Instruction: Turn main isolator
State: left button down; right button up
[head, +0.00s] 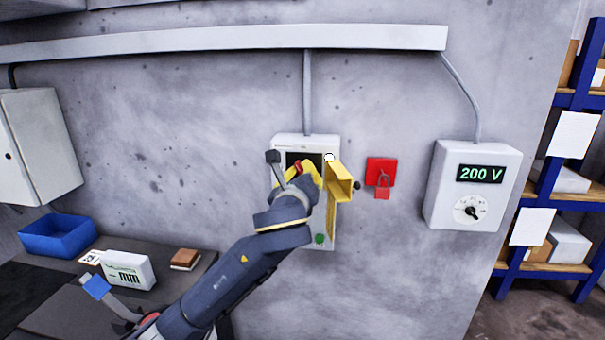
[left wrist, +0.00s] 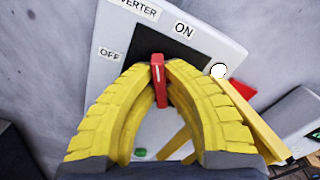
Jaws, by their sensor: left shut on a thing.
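The main isolator is a red handle (left wrist: 160,82) on the front of a white inverter box (left wrist: 108,70) with ON and OFF labels. The handle points roughly up and down in the left wrist view, tilted slightly. My left gripper (left wrist: 157,70) is shut on the red handle, its yellow fingers on either side. In the head view the inverter box (head: 291,141) hangs on the wall, with my left gripper (head: 300,171) in front of it, partly hiding the handle. My right gripper is not in view.
A yellow hinged cover (head: 339,182) stands out at the box's right side, close to my gripper. A red padlock station (head: 381,171) and a voltage meter reading 200 V (head: 471,187) are further right. A dark bench with a blue bin (head: 57,236) is at lower left.

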pick_arm(q)
jog(key=n, duration=0.6)
jog(key=shift+n, duration=2.8)
jog(key=c, duration=1.5)
grip_release()
jog(key=shift+o, duration=0.2)
jog(key=s+a, duration=0.1)
jog(key=s, duration=1.1)
jog(key=shift+a, duration=0.35)
